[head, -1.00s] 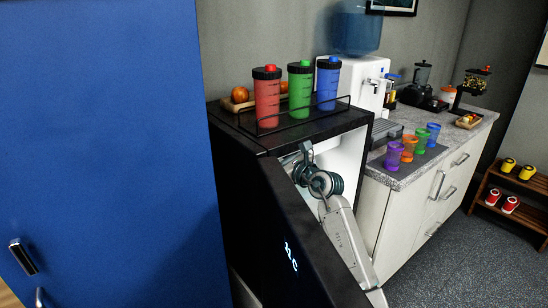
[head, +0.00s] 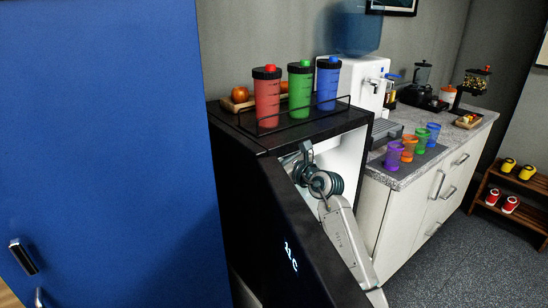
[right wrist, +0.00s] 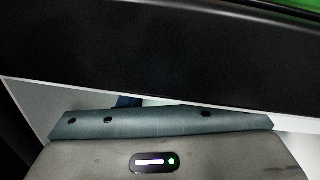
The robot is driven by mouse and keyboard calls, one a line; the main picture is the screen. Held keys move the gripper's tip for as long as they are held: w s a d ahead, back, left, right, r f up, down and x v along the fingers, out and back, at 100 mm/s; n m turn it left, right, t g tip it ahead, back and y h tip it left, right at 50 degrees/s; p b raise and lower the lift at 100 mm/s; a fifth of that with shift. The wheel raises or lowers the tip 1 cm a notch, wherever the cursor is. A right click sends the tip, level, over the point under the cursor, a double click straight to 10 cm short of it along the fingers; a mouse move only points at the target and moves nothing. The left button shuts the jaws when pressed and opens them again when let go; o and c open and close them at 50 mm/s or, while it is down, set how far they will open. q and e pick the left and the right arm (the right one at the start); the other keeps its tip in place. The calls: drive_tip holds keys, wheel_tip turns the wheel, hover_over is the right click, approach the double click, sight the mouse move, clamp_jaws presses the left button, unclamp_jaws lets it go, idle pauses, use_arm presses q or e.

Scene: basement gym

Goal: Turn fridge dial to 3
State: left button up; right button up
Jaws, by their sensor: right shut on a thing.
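The small black fridge (head: 232,170) stands in the middle of the head view. Its dark door (head: 290,240) is open towards me and bears lit white marks. My right arm reaches over the door into the white interior (head: 347,160). My right gripper (head: 305,150) is high inside the fridge, beside the back of the door, and its fingertips are mostly hidden. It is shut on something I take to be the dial. The dial and its numbers cannot be seen. The right wrist view shows the grey gripper body (right wrist: 170,155) below a dark edge. My left gripper is out of view.
Red (head: 267,98), green (head: 300,92) and blue (head: 328,85) shaker bottles stand on the fridge behind a thin rail. A blue locker door (head: 105,140) fills the left. A counter (head: 405,178) with cups and a water dispenser (head: 355,85) stands right of the fridge.

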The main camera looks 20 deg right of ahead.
drive_tip(key=o, duration=1)
drive_tip(key=shift+c, duration=0.2)
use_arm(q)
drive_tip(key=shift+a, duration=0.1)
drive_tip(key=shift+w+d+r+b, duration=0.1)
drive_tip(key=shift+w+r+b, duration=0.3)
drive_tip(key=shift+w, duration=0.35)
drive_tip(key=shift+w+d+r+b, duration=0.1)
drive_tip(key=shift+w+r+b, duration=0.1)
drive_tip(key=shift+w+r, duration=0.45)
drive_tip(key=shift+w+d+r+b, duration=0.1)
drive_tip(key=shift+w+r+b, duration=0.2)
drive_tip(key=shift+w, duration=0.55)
use_arm(e)
drive_tip(key=v, duration=1.1)
drive_tip(key=shift+w, duration=0.1)
